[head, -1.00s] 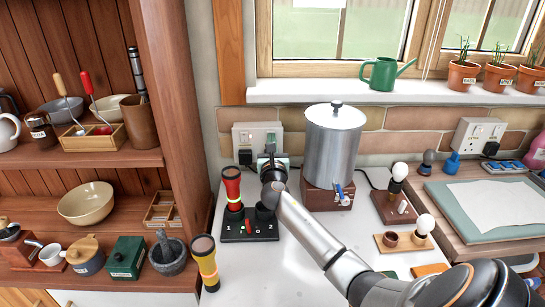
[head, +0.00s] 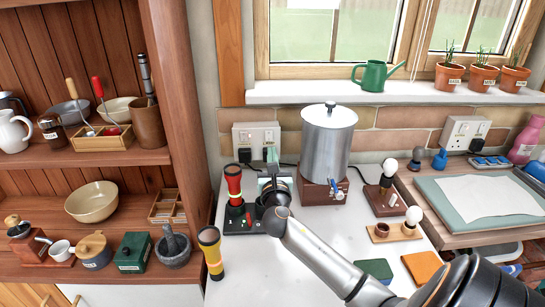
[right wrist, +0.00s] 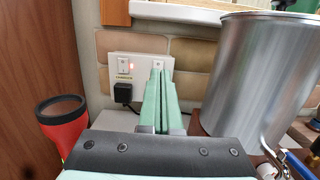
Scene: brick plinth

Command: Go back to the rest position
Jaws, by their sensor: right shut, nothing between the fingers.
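My right gripper (head: 271,154) is shut and empty. It is in front of the wall socket, between the red torch and the steel urn. In the right wrist view its pale green fingers (right wrist: 158,100) are together, with nothing between them. The red torch (head: 233,184) stands upright in the black charging base (head: 240,225); its top also shows at the left of the right wrist view (right wrist: 62,125). My right wrist hides part of the base. A yellow torch (head: 211,253) stands upright on the worktop in front of the base. My left gripper is out of view.
The steel urn (head: 328,145) with a blue-handled tap stands close right of my gripper. A wooden shelf unit (head: 185,100) rises at the left. The window sill (head: 300,92) is above. Bulb holders (head: 395,233) and coloured pads lie to the right. The worktop's front middle is clear.

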